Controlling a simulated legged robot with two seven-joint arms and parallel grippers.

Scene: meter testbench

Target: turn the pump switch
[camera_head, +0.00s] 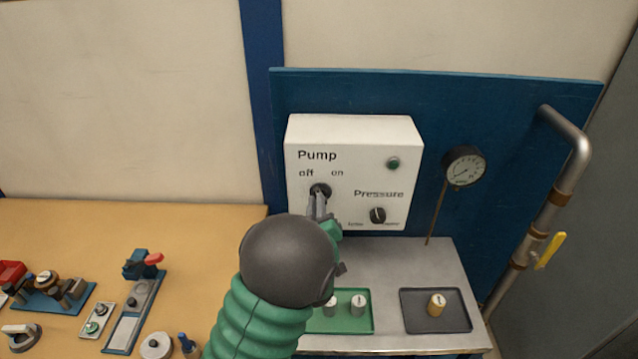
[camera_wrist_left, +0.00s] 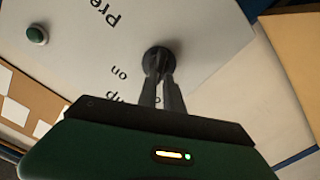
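The pump switch (camera_head: 320,190) is a dark round knob on the white control box (camera_head: 350,135), under the words "Pump", "off" and "on". My left gripper (camera_head: 319,198) reaches up to it, and its fingertips are at the knob. In the left wrist view the two fingers (camera_wrist_left: 163,75) are close together with their tips at the dark knob (camera_wrist_left: 158,58). The fingers cover part of the knob, so its pointer direction cannot be told. They appear closed on it. My right gripper is not in view.
The box also has a pressure knob (camera_head: 378,215) and a green lamp (camera_head: 393,163). A gauge (camera_head: 464,166) stands right of it. A pipe (camera_head: 560,200) runs at the right.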

